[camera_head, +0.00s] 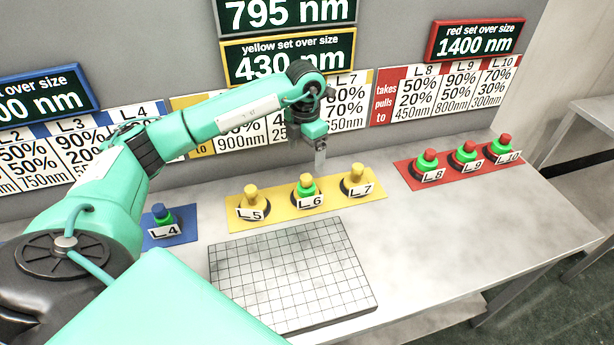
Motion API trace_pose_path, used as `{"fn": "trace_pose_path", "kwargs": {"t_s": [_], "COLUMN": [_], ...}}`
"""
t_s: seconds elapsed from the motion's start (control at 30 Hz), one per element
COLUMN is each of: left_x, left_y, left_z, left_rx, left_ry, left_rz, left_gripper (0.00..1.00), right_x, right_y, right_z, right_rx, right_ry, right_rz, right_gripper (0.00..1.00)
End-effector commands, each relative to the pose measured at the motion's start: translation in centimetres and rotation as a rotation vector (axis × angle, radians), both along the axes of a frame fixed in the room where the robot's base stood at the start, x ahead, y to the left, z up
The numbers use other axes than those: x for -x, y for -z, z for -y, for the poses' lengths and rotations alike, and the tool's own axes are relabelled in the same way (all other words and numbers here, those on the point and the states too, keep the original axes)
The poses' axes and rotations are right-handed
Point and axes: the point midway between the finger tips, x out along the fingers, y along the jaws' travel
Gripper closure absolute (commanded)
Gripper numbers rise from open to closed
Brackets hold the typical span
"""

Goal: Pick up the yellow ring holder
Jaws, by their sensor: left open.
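Three yellow-knobbed holders stand in a row on a yellow mat (285,212): L5 (251,195), L6 (306,183) and L7 (357,174). L6 has a green ring under its yellow knob; L5 and L7 show no green ring. My left gripper (320,160) points down with its fingers open and empty. In the picture it is just above the gap between L6 and L7, apart from both; its exact depth is hard to tell. My right gripper is not in view.
A gridded black-edged plate (290,270) lies in front of the yellow mat. A red mat (405,171) with three red-knobbed holders is at the right, and a blue-knobbed holder L4 (161,214) is at the left. Signboards line the wall behind. The table's right front is clear.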

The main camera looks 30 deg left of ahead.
Motion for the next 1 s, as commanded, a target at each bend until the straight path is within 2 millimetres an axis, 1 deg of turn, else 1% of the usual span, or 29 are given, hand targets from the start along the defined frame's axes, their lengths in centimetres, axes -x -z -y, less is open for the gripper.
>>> {"fn": "trace_pose_path", "kwargs": {"t_s": [0.07,0.17,0.3,0.4,0.53,0.63,0.7,0.73,0.8,0.83,0.9,1.0], "left_x": [0.1,0.2,0.2,0.2,0.1,0.2,0.3,0.5,0.6,0.7,0.6,0.6], "left_y": [0.9,2.7,5.5,7.1,8.2,8.7,9.5,9.9,11.0,11.5,12.5,13.3], "left_z": [0.0,0.0,0.1,0.1,0.1,0.1,0.3,0.4,0.6,0.7,0.6,0.6], "left_rx": [-0.003,-0.003,-0.002,-0.002,-0.001,0.000,-0.001,-0.001,0.000,-0.001,0.000,0.000], "left_ry": [0.000,0.000,0.001,-0.001,0.000,0.000,0.001,0.001,0.001,0.001,0.000,0.000], "left_rz": [-0.005,-0.006,-0.006,-0.005,-0.003,-0.004,-0.004,-0.006,-0.006,-0.006,-0.004,-0.002], "left_gripper": [0.11,0.11,0.11,0.11,0.11,0.11,0.11,0.11,0.11,0.11,0.11,0.11], "right_x": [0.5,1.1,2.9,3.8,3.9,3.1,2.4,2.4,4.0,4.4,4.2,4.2], "right_y": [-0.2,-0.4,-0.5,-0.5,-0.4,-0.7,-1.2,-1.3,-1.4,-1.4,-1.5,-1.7], "right_z": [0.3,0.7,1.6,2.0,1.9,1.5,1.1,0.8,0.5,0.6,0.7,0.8], "right_rx": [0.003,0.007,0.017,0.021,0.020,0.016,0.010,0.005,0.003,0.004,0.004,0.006], "right_ry": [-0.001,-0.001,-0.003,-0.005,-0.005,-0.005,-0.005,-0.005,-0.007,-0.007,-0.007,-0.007], "right_rz": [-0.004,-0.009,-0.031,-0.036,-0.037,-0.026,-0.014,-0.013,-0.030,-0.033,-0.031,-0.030], "right_gripper": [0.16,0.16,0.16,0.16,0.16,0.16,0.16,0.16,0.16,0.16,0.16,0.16]}}
